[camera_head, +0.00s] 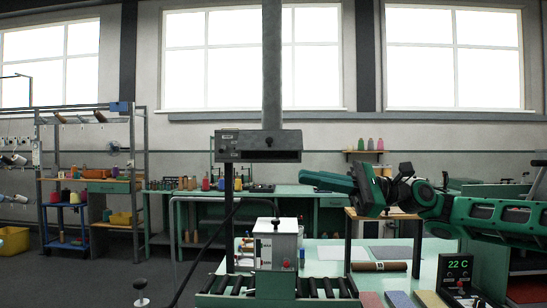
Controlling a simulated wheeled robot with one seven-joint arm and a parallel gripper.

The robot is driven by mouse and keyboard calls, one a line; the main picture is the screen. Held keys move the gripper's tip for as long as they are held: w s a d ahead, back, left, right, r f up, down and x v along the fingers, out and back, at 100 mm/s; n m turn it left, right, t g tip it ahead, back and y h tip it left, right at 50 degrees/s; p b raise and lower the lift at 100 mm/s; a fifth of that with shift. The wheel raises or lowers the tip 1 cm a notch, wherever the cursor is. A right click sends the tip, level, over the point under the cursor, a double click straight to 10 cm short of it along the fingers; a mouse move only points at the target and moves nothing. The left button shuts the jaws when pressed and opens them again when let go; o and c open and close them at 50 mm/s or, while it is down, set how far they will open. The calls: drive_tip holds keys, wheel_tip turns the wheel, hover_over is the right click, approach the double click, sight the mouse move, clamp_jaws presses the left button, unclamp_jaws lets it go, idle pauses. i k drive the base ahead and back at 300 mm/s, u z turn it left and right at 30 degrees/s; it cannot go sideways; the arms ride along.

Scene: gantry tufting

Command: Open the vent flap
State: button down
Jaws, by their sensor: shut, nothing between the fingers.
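A grey vent box (226,146) hangs at the foot of a vertical grey duct (271,62), left of centre. A small dark knob shows on its front, above a dark slot along its lower part. I cannot make out a separate flap or tell how far it stands open. My gripper (308,179) reaches in from the right with green fingers pointing left. It is shut and empty. In the picture it is to the right of the vent box and slightly lower, apart from it; the depth between them is unclear.
Below stands a pale green table (325,264) with a white control box (275,245), a brown roll (378,266) and a black roller rack (318,288). A temperature display (458,271) reads 22 C at right. A dark post rises to the vent box's left.

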sight(289, 140)
drive_tip(key=i, duration=1.15)
drive_tip(key=z, duration=0.1)
